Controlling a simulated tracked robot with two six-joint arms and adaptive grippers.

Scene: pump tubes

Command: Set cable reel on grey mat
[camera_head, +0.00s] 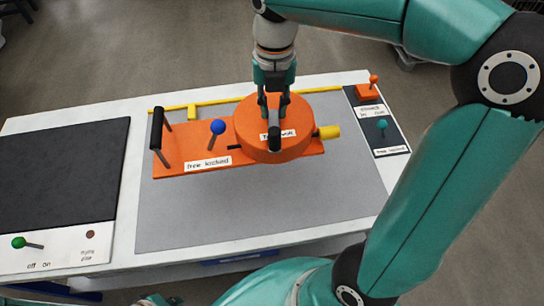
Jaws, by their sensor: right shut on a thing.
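The cable reel is an orange unit with a round drum (262,145) on a flat orange plate (185,142). The plate carries a black bar handle at its left end, a blue-knobbed lever and a label reading "free locked". A yellow cylinder (328,132) sticks out at the right of the drum. The reel is over the grey mat (270,215), near its back edge; I cannot tell whether it touches the mat. My right gripper (273,112) points down at the drum's top and is shut on the reel; its fingers partly hide what they grip. My left gripper is not in view.
A dark panel (60,165) and a white strip with a green-knobbed lever (19,243) are at the left. A small panel with a teal knob (383,125) and an orange lever block (370,90) stand at the right. A yellow strip runs behind the mat. The mat's front is clear.

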